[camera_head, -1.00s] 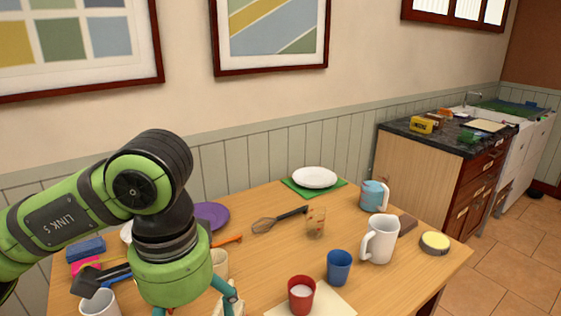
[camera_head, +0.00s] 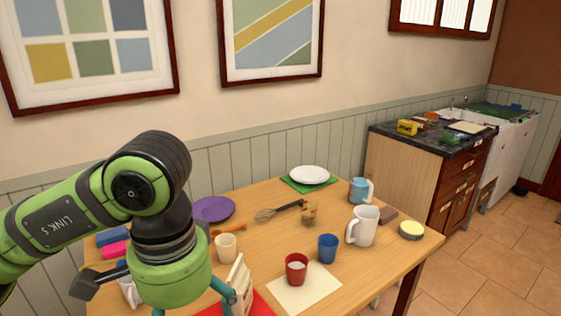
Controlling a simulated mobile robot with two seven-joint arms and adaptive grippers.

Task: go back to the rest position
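My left arm comes in from the left, bent at the elbow, with its green wrist pointing down over the left part of the wooden table (camera_head: 375,262). My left gripper (camera_head: 193,308) shows only in part at the bottom edge. Its teal finger links are spread wide apart, so it looks open; the fingertips are cut off by the frame. A cream slatted object (camera_head: 239,283) stands right beside the right-hand finger link; I cannot tell whether they touch. My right gripper is not in view.
Near the arm are a cream cup (camera_head: 226,247), a purple plate (camera_head: 213,209) and a pink block (camera_head: 116,249). Farther right are a red cup (camera_head: 296,269), blue cup (camera_head: 327,248), white pitcher (camera_head: 364,228) and whisk (camera_head: 277,211). Open floor (camera_head: 490,255) lies right of the table.

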